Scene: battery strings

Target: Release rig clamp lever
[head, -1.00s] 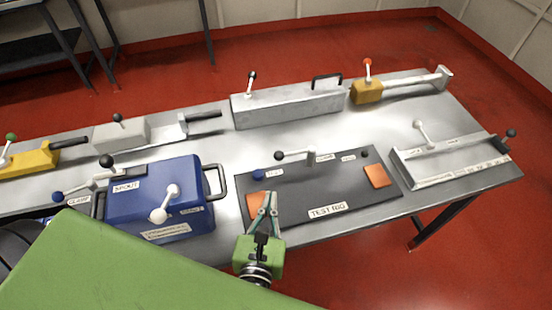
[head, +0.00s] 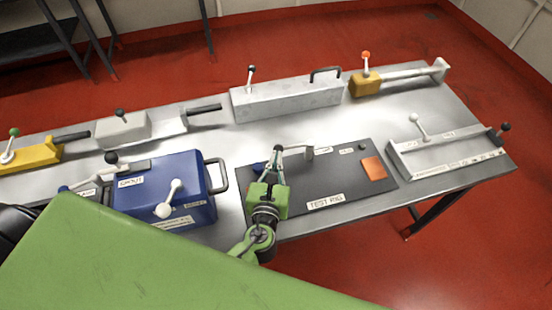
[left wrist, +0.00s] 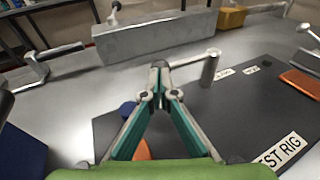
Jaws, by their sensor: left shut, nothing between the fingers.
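The test rig is a dark flat plate (head: 325,185) on the steel bench, labelled TEST RIG. Its clamp lever (head: 308,153) is a pale arm on an upright post. In the left wrist view, the lever (left wrist: 190,62) runs from the post on the right to my fingertips. My left gripper (head: 278,150) is shut, with its fingertips at the lever's knob end. It also shows in the left wrist view (left wrist: 160,66). The fingers hide the knob, and I cannot tell whether they touch it. My right gripper is not in view.
A blue box (head: 165,190) with a white-knobbed lever stands left of the rig. A grey fixture (head: 450,155) stands right of it. A long grey block (head: 287,100) stands behind. An orange pad (head: 373,167) and a small greenish round thing (head: 363,146) are on the rig's right.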

